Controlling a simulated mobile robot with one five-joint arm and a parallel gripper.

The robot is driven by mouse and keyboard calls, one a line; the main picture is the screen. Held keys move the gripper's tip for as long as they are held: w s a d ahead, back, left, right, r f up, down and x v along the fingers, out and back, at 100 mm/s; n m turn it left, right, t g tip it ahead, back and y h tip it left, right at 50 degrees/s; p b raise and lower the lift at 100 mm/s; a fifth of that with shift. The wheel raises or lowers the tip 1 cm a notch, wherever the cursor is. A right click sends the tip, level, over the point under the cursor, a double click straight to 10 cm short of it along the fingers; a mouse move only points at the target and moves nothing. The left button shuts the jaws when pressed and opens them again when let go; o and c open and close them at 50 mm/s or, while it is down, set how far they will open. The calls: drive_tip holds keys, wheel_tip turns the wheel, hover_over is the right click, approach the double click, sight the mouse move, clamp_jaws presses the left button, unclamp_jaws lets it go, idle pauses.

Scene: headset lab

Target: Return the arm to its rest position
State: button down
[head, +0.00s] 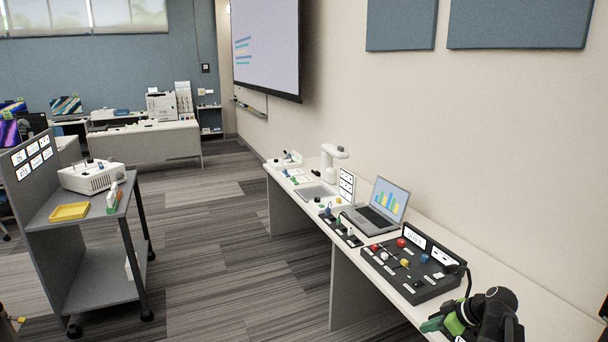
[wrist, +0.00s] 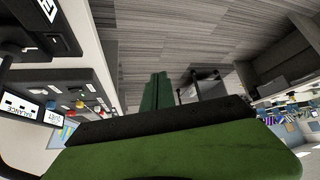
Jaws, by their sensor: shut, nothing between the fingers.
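My arm shows at the lower right of the head view, folded in a compact shape over the near end of the long bench (head: 545,318). My gripper (head: 440,324) has green fingers pointing left and is partly cut off by the bottom edge. In the wrist view my gripper (wrist: 158,90) shows as a green body with its fingers together and nothing between them. The dark control panel (head: 420,270) stands on the bench just beyond my arm. It also shows in the wrist view (wrist: 75,80), at the left, apart from my gripper.
A laptop (head: 378,207) stands behind the panel, with a white desk lamp (head: 333,152) farther along. A grey cart (head: 95,262) with a yellow tray (head: 70,212) and a white box device (head: 91,177) stands at left. The carpet floor (head: 215,255) between cart and bench is clear.

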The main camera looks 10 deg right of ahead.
drive_tip(key=w+a+f+n+g, duration=0.2)
drive_tip(key=w+a, duration=0.1)
drive_tip(key=a, duration=1.2)
drive_tip(key=s+a+f+g+h, duration=0.1)
drive_tip(key=s+a+f+g, duration=0.15)
drive_tip(key=a, duration=1.05)
drive_tip(key=s+m+h, duration=0.1)
drive_tip(key=m, duration=0.2)
drive_tip(key=s+m+g+h, duration=0.1)
drive_tip(key=s+m, duration=0.1)
drive_tip(key=m, duration=0.1)
drive_tip(key=s+m+h, duration=0.1)
drive_tip(key=m, duration=0.2)
drive_tip(key=shift+s+a+f+m+g+h, duration=0.15)
drive_tip(key=shift+f+m+g+h, duration=0.15)
drive_tip(key=shift+f+g+h, duration=0.1)
